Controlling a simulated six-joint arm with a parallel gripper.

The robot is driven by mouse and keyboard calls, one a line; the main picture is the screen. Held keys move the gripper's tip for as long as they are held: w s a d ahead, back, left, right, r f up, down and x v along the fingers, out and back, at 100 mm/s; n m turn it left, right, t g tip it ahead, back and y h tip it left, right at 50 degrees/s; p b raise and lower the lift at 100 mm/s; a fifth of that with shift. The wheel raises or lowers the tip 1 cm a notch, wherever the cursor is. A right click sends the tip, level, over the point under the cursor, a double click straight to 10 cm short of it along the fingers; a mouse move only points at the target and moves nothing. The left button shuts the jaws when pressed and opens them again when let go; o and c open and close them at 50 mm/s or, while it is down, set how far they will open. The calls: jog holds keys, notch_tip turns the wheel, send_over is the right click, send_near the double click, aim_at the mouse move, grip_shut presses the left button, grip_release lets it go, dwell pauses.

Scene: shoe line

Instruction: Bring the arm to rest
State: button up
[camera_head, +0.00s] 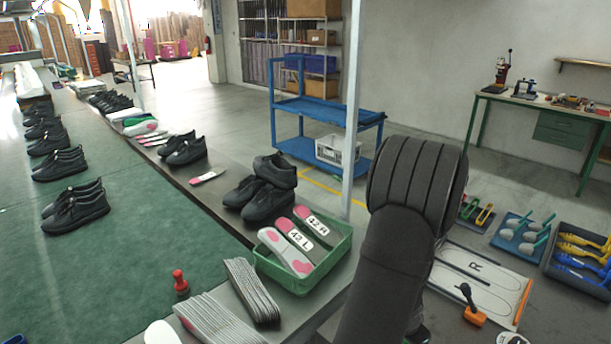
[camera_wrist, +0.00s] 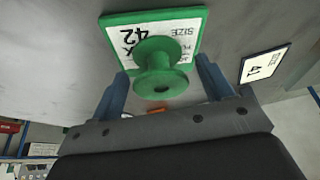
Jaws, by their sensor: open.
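My gripper (camera_wrist: 162,72) is open in the wrist view. Its two blue fingers stand on either side of a green knob (camera_wrist: 158,84), with visible gaps. The knob sits on a green-edged plate (camera_wrist: 193,20) with a white label reading SIZE 42. I cannot tell how far the fingers reach along the knob. In the head view my dark arm fills the lower middle-right and hides most of the gripper.
A green tray (camera_head: 335,256) with insoles stands left of my arm, beside black shoes (camera_head: 268,195).

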jog(key=shift+f, duration=0.35)
jog(key=shift+r, duration=0.1)
